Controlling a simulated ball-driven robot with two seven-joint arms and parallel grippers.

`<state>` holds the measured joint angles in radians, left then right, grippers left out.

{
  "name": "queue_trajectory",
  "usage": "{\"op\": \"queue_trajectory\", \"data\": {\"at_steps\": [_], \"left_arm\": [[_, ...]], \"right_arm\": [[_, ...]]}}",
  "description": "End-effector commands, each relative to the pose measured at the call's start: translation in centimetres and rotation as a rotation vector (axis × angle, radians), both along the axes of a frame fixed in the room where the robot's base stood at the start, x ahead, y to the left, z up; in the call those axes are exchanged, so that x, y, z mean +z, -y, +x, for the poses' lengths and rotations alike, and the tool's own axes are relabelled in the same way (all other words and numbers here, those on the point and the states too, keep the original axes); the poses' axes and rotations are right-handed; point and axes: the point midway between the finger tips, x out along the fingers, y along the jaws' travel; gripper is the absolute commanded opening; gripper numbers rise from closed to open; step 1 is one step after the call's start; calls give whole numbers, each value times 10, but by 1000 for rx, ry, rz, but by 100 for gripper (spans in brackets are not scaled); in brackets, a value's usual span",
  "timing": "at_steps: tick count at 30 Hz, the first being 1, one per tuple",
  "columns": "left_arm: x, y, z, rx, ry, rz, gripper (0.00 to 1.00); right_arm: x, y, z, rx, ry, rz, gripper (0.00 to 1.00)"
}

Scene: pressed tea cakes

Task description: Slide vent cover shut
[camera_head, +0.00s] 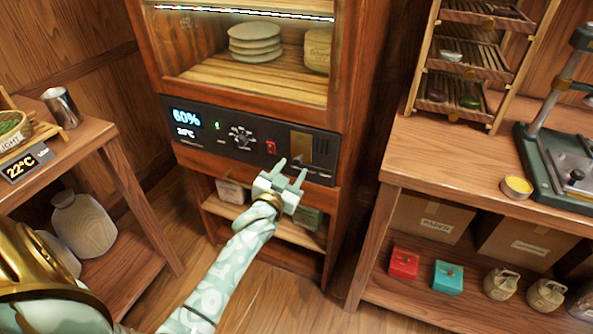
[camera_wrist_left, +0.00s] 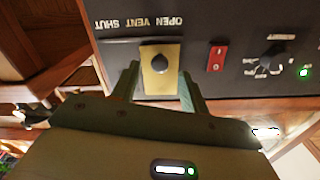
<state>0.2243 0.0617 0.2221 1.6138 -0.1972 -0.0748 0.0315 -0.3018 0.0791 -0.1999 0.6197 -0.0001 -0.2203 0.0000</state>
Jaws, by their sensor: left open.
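The vent cover (camera_head: 301,141) is a brass plate on the black control panel below the lit cabinet. Dark vent slots (camera_head: 321,150) show uncovered to its right. In the left wrist view the vent cover (camera_wrist_left: 160,83) appears upside down with a dark round knob (camera_wrist_left: 160,63), at the OPEN end of the OPEN VENT SHUT lettering. My left gripper (camera_head: 288,172) is open in front of the panel, just below the cover. In the left wrist view my left gripper (camera_wrist_left: 160,88) has its fingers on either side of the cover; contact cannot be told. My right gripper is out of view.
The control panel (camera_head: 230,148) also carries a dial (camera_head: 242,136) and a red switch (camera_head: 271,148) left of the cover. A wooden shelf (camera_head: 316,238) lies below. A wooden table (camera_head: 420,160) stands close on the right, another on the left.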

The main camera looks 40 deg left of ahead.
Motion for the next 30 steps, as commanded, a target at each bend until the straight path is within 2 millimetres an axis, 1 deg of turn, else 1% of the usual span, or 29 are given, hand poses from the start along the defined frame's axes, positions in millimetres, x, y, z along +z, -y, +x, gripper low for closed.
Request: {"op": "queue_trajectory", "data": {"at_steps": [1, 3, 6, 15, 17, 18, 20, 23, 25, 26, 30], "left_arm": [[-4, -2, 8, -1, -1, 1, 45], [-3, -3, 15, -1, -1, 0, 45], [-1, -5, 21, -1, -1, 0, 45], [0, -5, 23, -1, 0, 0, 45], [0, -5, 23, -1, 0, 0, 28], [0, -5, 23, -1, 0, 0, 17], [0, -5, 23, -1, 0, 0, 0], [0, -5, 23, -1, 0, 0, 0], [1, -1, 24, -1, 0, -3, 0], [1, 2, 25, 0, 1, -4, 0], [3, 29, 31, -1, 2, -8, 0]], "right_arm": [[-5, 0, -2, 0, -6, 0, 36], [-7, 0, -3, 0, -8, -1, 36], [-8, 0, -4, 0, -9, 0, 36], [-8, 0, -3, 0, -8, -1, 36], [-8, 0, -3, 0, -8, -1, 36], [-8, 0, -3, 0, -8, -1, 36], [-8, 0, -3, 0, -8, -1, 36], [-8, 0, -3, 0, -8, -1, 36], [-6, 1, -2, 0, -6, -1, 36], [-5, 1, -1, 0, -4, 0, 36], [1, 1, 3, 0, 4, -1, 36]]}}
